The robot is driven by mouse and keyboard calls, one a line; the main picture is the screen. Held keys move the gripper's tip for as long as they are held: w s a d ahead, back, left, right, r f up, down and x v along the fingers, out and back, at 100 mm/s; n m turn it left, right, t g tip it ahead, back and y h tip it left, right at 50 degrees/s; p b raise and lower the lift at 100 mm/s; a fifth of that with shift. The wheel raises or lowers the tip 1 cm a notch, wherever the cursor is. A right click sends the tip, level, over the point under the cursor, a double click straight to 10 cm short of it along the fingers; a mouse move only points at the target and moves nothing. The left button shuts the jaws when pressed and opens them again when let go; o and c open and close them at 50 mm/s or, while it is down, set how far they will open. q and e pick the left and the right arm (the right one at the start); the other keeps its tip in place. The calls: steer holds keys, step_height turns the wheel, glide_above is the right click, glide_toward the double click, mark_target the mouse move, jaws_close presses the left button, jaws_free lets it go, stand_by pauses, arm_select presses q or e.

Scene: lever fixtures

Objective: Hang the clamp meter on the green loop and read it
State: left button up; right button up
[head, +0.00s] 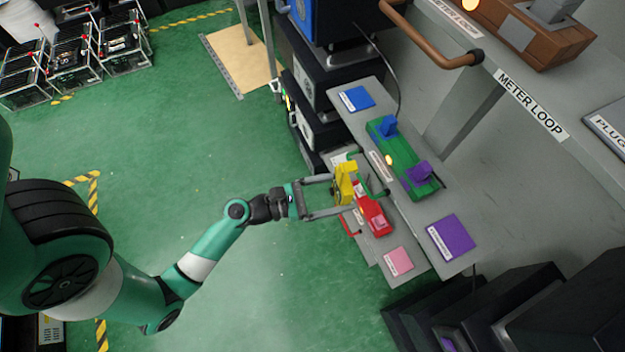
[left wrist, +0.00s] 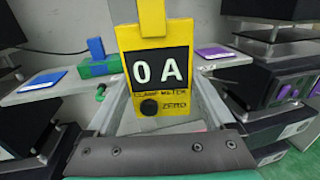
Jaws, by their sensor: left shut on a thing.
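The yellow clamp meter (head: 344,183) is between the fingers of my left gripper (head: 333,196), which is shut on it in front of the shelves. In the left wrist view the clamp meter (left wrist: 155,60) stands upright, its display reads "0 A", and a black knob marked "ZERO" is below. Its jaw top is cut off by the frame edge. My right gripper is out of view.
A green lever block (head: 405,160) with blue and purple levers sits on the grey shelf, between blue (head: 356,98) and purple (head: 450,237) plates. A red lever block (head: 372,214) and pink plate (head: 398,261) are lower. A copper-coloured bar (head: 428,38) is above, near a "METER LOOP" label (head: 531,103).

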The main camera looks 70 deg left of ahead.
arm_select(q)
steer(key=s+a+f+n+y+b, duration=0.1)
steer(key=s+a+f+b, duration=0.1)
steer(key=f+b, duration=0.3)
steer(key=s+a+f+n+y+b, duration=0.1)
steer(key=s+f+b, duration=0.3)
steer(key=f, duration=0.6)
steer(key=shift+a+t+y+b, duration=0.3)
steer(key=shift+a+y+b, duration=0.25)
steer(key=shift+y, duration=0.15)
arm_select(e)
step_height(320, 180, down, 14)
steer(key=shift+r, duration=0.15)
arm_select(q)
steer(key=shift+w, duration=0.1)
steer(key=w+f, duration=0.1)
steer(key=w, duration=1.2)
steer(key=shift+w+f+b, duration=0.25)
steer(key=shift+w+b, duration=0.1)
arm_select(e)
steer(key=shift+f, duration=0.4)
arm_select(q)
steer(key=shift+w, duration=0.1)
steer(key=o, duration=1.3)
